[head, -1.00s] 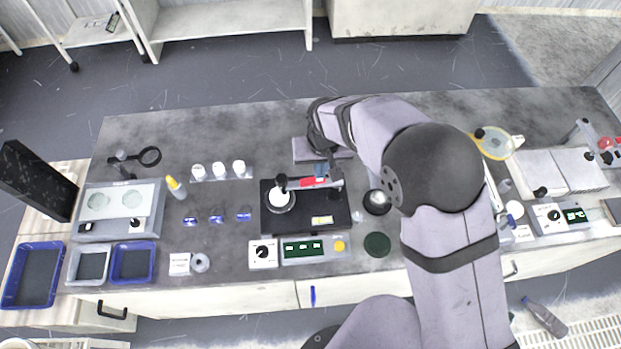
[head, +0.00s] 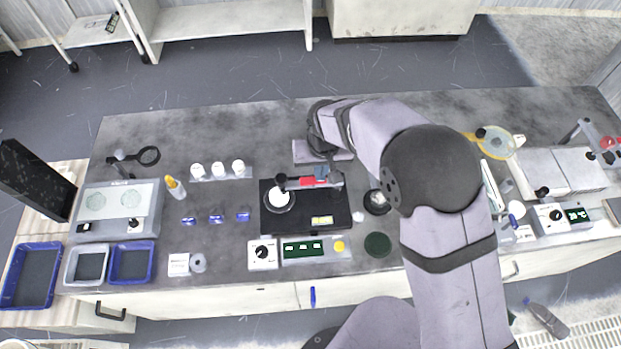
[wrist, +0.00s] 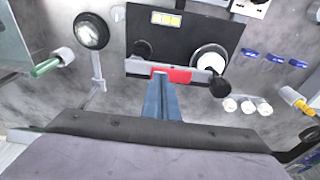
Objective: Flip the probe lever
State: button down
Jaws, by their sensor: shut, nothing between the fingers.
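The black probe station (head: 340,210) stands mid-bench with a white disc (head: 282,203) on its left side. A grey arm with a black knob (head: 281,179) crosses its rear edge. A red piece (head: 308,183), which looks like the probe lever, sits on that arm; it also shows in the wrist view (wrist: 176,75). My gripper (head: 322,171) is shut and empty. Its blue fingers (wrist: 160,84) point at the left end of the red piece in the wrist view. They overlap its edge there; I cannot tell whether they touch.
A controller with green displays (head: 303,248) stands in front of the station. A round dial (head: 376,201) is to the right, close to my arm. White jars (head: 218,170) and blue pieces (head: 216,217) are to the left. The rear left bench is mostly clear.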

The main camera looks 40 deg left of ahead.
notch_tip(320, 180, up, 7)
jog(key=p, duration=0.5)
dwell(0.6)
dwell(0.5)
jog(key=s+d+f+n+g+h, duration=0.15)
jog(key=s+d, duration=0.25)
jog(key=d, duration=0.4)
jog(key=s+d+f+n+g+h, duration=0.1)
jog(key=s+d+f+h, duration=0.15)
jog(key=s+d, duration=0.35)
jog(key=w+d+r+m+y, duration=0.1)
jog(key=d+r+m, duration=0.2)
jog(key=d, duration=0.6)
jog(key=w+d+r+m+t+y, duration=0.1)
jog(key=d+r+m, duration=0.3)
jog(key=d, duration=0.6)
jog(key=w+d+r+m, duration=0.3)
jog(key=d+r+m, duration=0.1)
jog(key=d, duration=0.6)
jog(key=shift+w+d+y, duration=0.15)
jog(key=shift+d+y, duration=0.1)
jog(key=shift+y, duration=0.15)
